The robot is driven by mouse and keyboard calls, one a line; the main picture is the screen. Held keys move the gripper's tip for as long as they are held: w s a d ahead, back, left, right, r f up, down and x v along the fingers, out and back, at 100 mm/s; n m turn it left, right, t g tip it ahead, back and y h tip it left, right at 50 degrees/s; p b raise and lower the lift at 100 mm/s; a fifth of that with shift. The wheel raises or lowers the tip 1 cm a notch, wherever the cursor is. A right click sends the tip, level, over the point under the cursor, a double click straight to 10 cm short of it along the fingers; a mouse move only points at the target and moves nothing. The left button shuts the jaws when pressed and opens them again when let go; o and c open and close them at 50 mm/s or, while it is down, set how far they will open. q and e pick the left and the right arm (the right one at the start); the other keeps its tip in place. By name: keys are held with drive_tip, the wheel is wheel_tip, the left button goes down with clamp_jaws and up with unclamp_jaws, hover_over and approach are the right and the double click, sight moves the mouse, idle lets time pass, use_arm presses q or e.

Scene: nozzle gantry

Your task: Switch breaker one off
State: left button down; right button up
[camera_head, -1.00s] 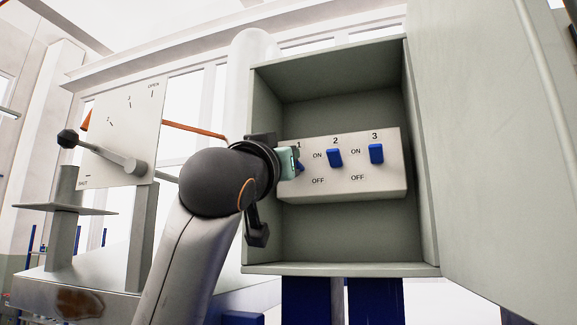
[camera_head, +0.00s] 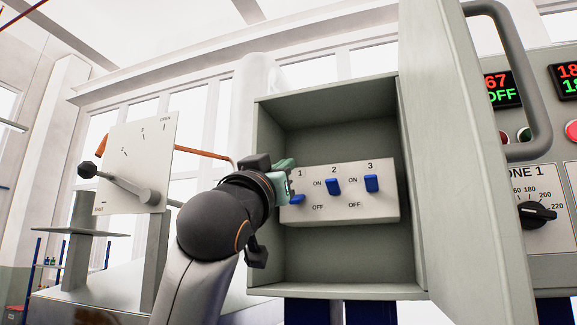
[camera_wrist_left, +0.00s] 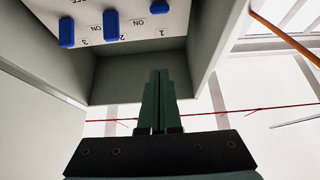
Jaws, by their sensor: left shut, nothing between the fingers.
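The white breaker panel (camera_head: 340,208) sits inside an open grey box. Breaker one (camera_head: 297,199) is a blue lever that stands low, toward the OFF side. It also shows at the top edge of the left wrist view (camera_wrist_left: 160,6). Breaker two (camera_head: 333,187) and breaker three (camera_head: 371,183) stand up at ON. My left gripper (camera_head: 285,178) is at the panel's left end, just up and left of breaker one. In the left wrist view its green fingers (camera_wrist_left: 159,85) are together and empty, apart from the lever. My right gripper is not in view.
The box's left wall (camera_head: 263,145) is close beside my left gripper. The open door (camera_head: 452,160) stands at the right. A control panel with a dial (camera_head: 538,213) is beyond it. A lever plate (camera_head: 140,160) stands at the left.

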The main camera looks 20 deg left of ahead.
use_arm(q)
drive_tip(key=s+f+b, duration=0.2)
drive_tip(key=s+f, duration=0.2)
drive_tip(key=f, duration=0.2)
drive_tip(key=shift+s+a, duration=0.15)
drive_tip(key=shift+a, duration=0.15)
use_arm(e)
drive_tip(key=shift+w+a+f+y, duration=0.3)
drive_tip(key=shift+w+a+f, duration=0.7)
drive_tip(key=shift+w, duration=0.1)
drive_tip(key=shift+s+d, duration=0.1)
